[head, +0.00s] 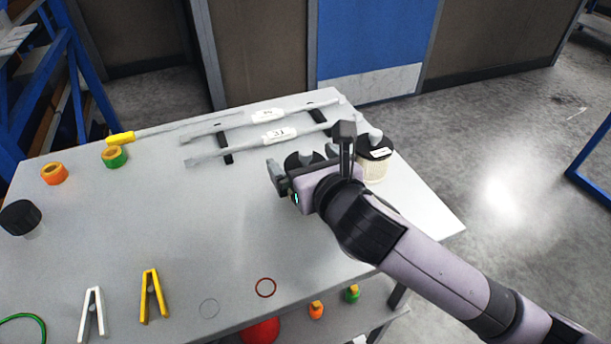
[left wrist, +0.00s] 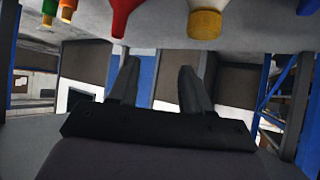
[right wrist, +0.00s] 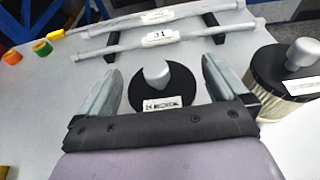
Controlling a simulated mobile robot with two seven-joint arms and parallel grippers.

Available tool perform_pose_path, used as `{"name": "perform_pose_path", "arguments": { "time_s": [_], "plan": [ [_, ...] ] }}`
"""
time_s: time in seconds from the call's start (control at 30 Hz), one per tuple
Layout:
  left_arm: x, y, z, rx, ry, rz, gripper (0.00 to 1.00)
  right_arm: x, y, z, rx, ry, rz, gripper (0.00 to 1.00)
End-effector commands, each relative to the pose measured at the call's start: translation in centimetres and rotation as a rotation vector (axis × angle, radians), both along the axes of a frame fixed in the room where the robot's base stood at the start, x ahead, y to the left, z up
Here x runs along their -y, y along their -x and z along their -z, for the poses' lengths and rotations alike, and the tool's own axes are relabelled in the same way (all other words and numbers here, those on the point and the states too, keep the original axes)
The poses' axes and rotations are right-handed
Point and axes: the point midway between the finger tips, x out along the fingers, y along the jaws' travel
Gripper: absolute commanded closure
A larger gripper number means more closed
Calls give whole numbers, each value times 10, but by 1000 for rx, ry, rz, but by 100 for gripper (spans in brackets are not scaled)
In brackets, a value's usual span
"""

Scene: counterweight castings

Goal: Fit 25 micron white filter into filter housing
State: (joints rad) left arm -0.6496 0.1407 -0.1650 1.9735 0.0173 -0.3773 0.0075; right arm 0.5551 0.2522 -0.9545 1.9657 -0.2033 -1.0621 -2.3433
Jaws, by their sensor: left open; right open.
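A round black-capped part (right wrist: 150,95) with a grey knob and a small label stands between the fingers of my right gripper (right wrist: 162,72) in the right wrist view. The fingers are apart, and I cannot tell whether they touch it. In the head view it is mostly hidden behind the right gripper (head: 310,160). A filter (right wrist: 278,98) with a black cap, grey knob and pale pleated body stands to its right. It also shows in the head view (head: 373,171). I cannot read either label's micron size. My left gripper (left wrist: 156,85) is open and empty. I cannot identify the filter housing for certain.
Two labelled grey rods (head: 262,140) lie on dark supports at the table's back. Orange (head: 54,174) and green (head: 114,157) rings and a black-topped part (head: 20,217) are at left. White (head: 92,312) and yellow (head: 152,296) clips lie in front. The table's middle is clear.

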Motion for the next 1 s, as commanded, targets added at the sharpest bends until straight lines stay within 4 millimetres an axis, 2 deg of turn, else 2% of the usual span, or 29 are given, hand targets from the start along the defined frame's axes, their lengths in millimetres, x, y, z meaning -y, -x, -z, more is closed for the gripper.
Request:
{"name": "perform_pose_path", "arguments": {
  "time_s": [0.1,0.27,0.3,0.57,0.73,0.87,1.0],
  "plan": [
    [0,-1,0,2,0,1,51,0,0,0,0,0,0,0],
    [0,-1,0,3,-1,1,51,0,0,0,0,0,0,52],
    [0,-1,0,2,-1,1,51,0,0,0,0,0,0,57],
    [-1,0,2,-1,-3,1,51,0,0,-2,2,-1,0,57],
    [-1,0,0,-2,-5,1,51,0,0,-12,5,-1,1,57],
    [-2,0,-4,1,-6,1,51,0,0,-32,7,-2,0,57],
    [-4,0,-10,6,-12,1,51,0,0,-67,10,-2,-2,57]
  ]
}}
